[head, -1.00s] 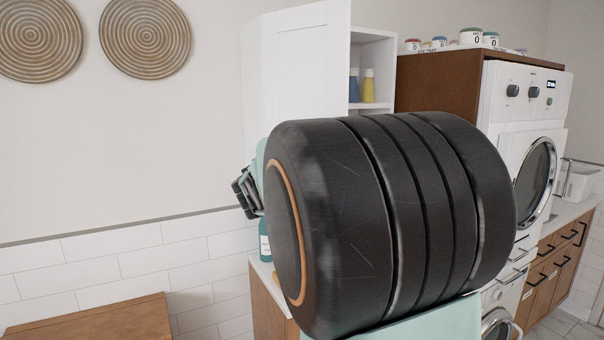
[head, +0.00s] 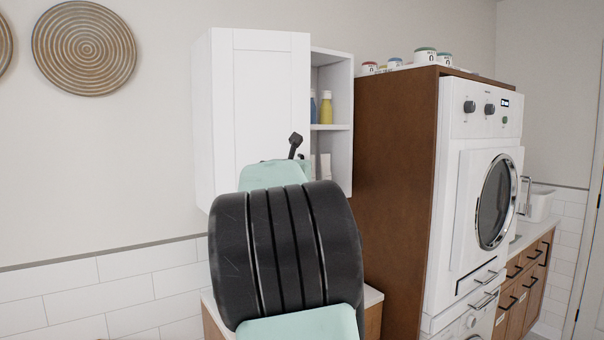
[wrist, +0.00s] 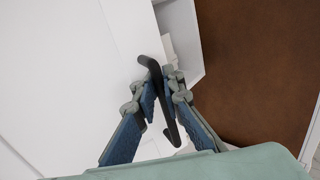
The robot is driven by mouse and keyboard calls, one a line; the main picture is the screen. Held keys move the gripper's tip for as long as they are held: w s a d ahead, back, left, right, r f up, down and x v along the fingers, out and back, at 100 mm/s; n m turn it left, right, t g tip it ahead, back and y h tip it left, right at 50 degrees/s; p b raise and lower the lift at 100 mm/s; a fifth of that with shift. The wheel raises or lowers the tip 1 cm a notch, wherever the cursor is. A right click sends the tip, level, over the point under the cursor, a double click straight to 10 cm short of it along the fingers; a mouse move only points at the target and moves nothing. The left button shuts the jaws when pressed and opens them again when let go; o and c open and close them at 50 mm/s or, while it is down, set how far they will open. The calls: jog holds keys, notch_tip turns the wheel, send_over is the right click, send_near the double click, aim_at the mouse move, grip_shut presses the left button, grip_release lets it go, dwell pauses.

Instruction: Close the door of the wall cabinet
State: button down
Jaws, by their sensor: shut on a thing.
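The wall cabinet (head: 343,90) is white and hangs on the wall at the centre of the head view. Its white panelled door (head: 270,100) stands on the left, and shelf space shows beyond its right edge. The door also fills the left of the wrist view (wrist: 60,70). A black bar handle (wrist: 172,125) crosses the middle of the wrist view at a slant. My gripper (wrist: 157,84) is shut on this handle, with a finger on each side. In the head view my dark arm hides the cabinet's lower part and most of my gripper.
Blue and yellow bottles (head: 326,107) stand on the cabinet's shelf. A brown tall unit (head: 395,190) with a white washer or dryer (head: 470,200) stands close on the right. Jars (head: 425,57) sit on top.

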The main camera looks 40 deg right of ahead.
jog(key=w+d+n+t+y+b, duration=0.2)
jog(key=w+d+t+y, duration=0.1)
jog(key=w, duration=0.5)
jog(key=shift+n, duration=0.4)
jog(key=shift+a+r+y, duration=0.1)
jog(key=shift+a+y, duration=0.05)
jog(key=shift+y, duration=0.15)
dwell(0.3)
jog(key=c, duration=2.3)
grip_release()
jog(key=shift+c, duration=0.2)
